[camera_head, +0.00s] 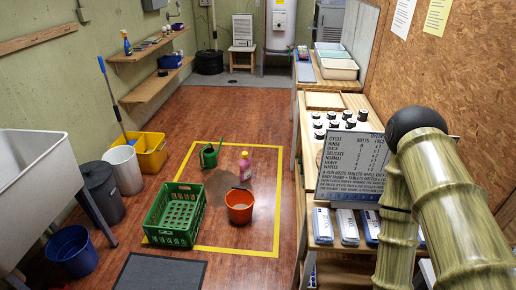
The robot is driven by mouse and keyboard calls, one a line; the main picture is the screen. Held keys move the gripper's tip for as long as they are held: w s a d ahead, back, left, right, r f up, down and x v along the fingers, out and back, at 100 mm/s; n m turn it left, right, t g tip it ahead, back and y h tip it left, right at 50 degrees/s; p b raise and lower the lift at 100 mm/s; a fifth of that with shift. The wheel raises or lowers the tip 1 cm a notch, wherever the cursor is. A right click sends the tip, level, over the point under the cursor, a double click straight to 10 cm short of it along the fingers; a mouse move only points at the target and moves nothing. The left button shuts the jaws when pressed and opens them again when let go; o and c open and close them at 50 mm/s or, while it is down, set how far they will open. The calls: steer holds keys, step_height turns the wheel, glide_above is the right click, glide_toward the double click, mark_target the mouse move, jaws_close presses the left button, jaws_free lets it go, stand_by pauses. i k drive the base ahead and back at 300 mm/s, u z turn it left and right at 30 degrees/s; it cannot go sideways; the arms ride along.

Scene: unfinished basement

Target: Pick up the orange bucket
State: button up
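The orange bucket (239,214) stands upright on the wood floor, inside a yellow taped rectangle (276,215). Its top is open, and a dark shape shows at its back rim; I cannot tell what it is. Nothing holds the bucket. My arm's bamboo-patterned links and a black joint fill the right side of the view, far to the right of the bucket. My gripper is not in view.
A green crate (160,222) stands left of the bucket. A pink bottle (245,166) and a green watering can (209,157) stand behind it. A bench with a sign (352,168) runs along the right. Floor just right of the bucket is clear.

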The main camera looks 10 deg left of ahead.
mark_target(240, 202)
steer(key=i, duration=0.35)
steer(key=u, duration=1.9)
steer(key=i, duration=3)
steer(key=z, duration=2.5)
